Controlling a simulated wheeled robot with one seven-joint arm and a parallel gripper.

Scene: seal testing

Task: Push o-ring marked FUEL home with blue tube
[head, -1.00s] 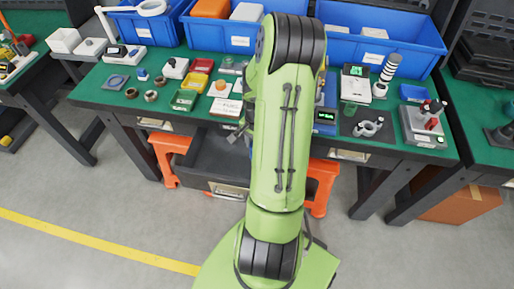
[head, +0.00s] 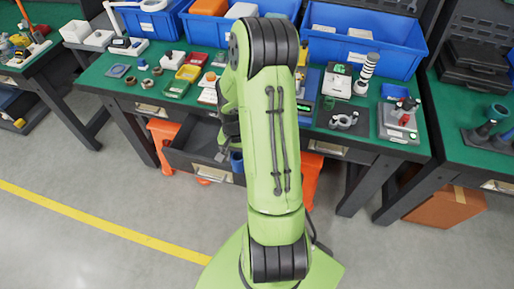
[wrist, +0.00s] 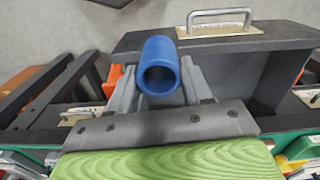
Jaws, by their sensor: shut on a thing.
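The blue tube (wrist: 160,48) is held between the grey fingers of my gripper (wrist: 160,90), its open end facing the wrist camera. In the head view the tube (head: 236,163) shows small beside my arm, in front of the bench and near the open drawer. My gripper is shut on it, mostly hidden by my arm. No o-ring marked FUEL can be made out; labels are too small to read. Small parts lie on the green bench top, including a yellow tray (head: 188,73) and a green tray (head: 176,89). My arm hides the middle of the bench.
A dark drawer (head: 180,157) stands open below the bench, between orange supports. Blue bins (head: 365,52) line the bench's back. A striped post (head: 367,72) and a scale-like device (head: 399,122) stand at the right. The grey floor in front is clear.

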